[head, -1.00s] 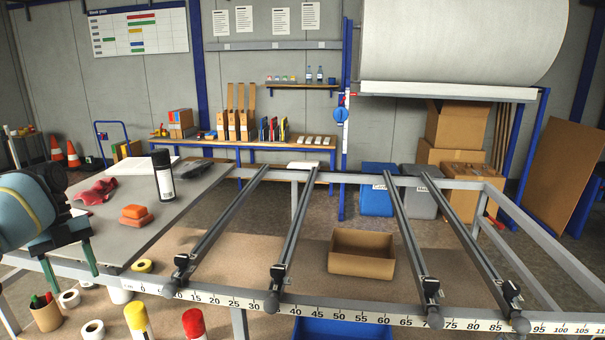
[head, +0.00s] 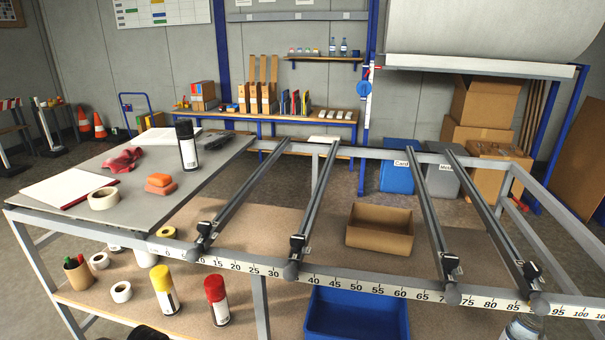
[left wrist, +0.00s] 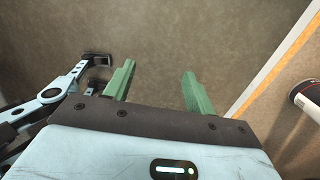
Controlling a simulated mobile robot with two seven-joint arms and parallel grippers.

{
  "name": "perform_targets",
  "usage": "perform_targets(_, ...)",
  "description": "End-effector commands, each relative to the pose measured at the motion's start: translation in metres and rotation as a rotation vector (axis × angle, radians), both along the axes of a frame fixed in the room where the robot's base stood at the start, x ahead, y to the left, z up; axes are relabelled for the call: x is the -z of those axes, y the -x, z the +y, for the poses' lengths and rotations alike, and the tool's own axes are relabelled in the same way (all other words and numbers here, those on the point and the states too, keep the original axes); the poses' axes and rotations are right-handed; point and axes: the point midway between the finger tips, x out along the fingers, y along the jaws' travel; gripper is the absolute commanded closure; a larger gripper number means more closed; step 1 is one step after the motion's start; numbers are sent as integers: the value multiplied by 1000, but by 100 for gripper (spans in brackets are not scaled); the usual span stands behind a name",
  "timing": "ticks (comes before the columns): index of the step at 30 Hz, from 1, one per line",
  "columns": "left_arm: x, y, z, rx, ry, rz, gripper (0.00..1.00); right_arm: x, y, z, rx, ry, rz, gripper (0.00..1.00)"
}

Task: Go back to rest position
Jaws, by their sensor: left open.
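My left gripper (left wrist: 159,68) shows in the left wrist view with its two green fingers spread apart and nothing between them. Bare brown floor lies beyond the fingers. Neither gripper can be made out in the head view. A light blue and black linkage, which looks like part of my own body, is at the left of the left wrist view.
A cardboard box (head: 380,236) and blue bin (head: 357,318) sit lower down.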

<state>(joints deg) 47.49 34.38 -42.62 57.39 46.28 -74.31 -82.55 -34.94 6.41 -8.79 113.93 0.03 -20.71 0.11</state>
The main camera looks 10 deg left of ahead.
Motion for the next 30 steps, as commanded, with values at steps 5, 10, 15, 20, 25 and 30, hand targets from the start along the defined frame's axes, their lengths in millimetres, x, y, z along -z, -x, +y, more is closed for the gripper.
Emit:
perform_targets(5, 46, 53, -23, -133, 5, -93, 45, -2, -4, 0, 0, 0, -9, 64)
perform_targets(10, 70, 101, -41, -275, 35, -192, 45, -3, -7, 0, 1, -1, -14, 64)
perform_targets(15, 79, 148, -56, -426, 84, -292, 45, -4, -7, 0, 1, -1, -15, 64)
perform_targets(20, 72, 190, -67, -569, 147, -379, 45, -3, -7, 0, 1, -1, -15, 64)
perform_targets(25, 52, 231, -76, -717, 232, -462, 45, -3, -6, 0, 1, -1, -14, 64)
perform_targets(30, 26, 261, -82, -832, 315, -522, 45, -2, -5, 0, 1, -1, -11, 64)
